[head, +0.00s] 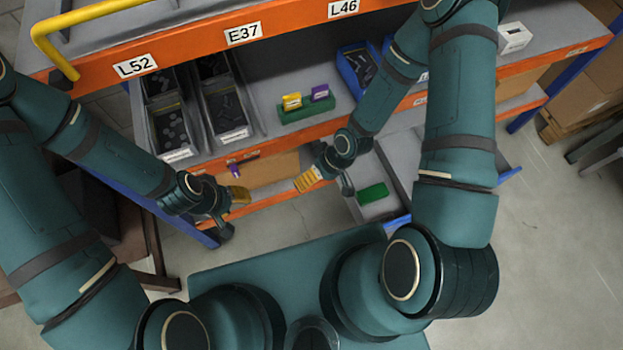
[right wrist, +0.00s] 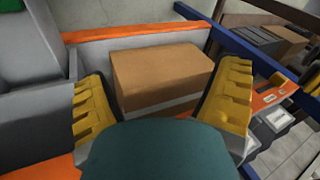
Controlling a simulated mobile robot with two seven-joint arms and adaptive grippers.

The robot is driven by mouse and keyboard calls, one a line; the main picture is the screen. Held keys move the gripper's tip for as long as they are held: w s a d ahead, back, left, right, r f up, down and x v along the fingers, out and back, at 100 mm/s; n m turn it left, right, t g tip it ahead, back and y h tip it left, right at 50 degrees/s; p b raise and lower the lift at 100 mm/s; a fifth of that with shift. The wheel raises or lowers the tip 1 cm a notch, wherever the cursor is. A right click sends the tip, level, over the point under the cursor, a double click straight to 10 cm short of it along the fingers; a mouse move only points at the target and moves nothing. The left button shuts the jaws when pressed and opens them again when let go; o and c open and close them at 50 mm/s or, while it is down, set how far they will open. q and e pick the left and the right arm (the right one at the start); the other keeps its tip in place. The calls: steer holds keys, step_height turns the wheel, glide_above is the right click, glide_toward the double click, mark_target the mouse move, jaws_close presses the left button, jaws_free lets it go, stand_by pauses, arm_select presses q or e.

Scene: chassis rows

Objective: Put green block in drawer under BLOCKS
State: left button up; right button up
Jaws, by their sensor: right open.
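A green block (head: 373,193) lies inside a pulled-out grey drawer (head: 397,166) in the head view. No BLOCKS label is readable. My right gripper (head: 325,182) is just left of the drawer, open and empty. In the right wrist view its yellow fingers (right wrist: 165,82) stand wide apart, and a green patch shows at the top left corner. My left gripper (head: 236,208) is farther left, in front of the lower shelf and away from the drawer. Its jaw state is unclear. A green holder (head: 305,112) with a yellow and a purple block on it stands on the shelf.
Grey bins (head: 226,118) of dark parts stand on the shelf at left, and a blue bin (head: 357,68) farther right. Orange shelf beams (head: 200,50) cross above. A cardboard box (right wrist: 165,75) lies beyond the right fingers. Bare floor (head: 555,210) shows at right.

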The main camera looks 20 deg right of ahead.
steer(key=shift+s+a+r+m+t+h, duration=0.15)
steer(key=shift+s+a+r+m+h, duration=0.25)
steer(key=shift+r+m, duration=0.5)
steer(key=shift+s+a+r+m+t+h, duration=0.1)
steer(key=shift+s+a+r+m+t, duration=0.1)
steer(key=shift+s+r+m, duration=0.45)
steer(key=shift+s+a+r+m+t+h, duration=0.2)
steer(key=shift+s+a+r+m, duration=0.1)
steer(key=shift+r+m, duration=0.8)
steer(key=shift+f, duration=0.2)
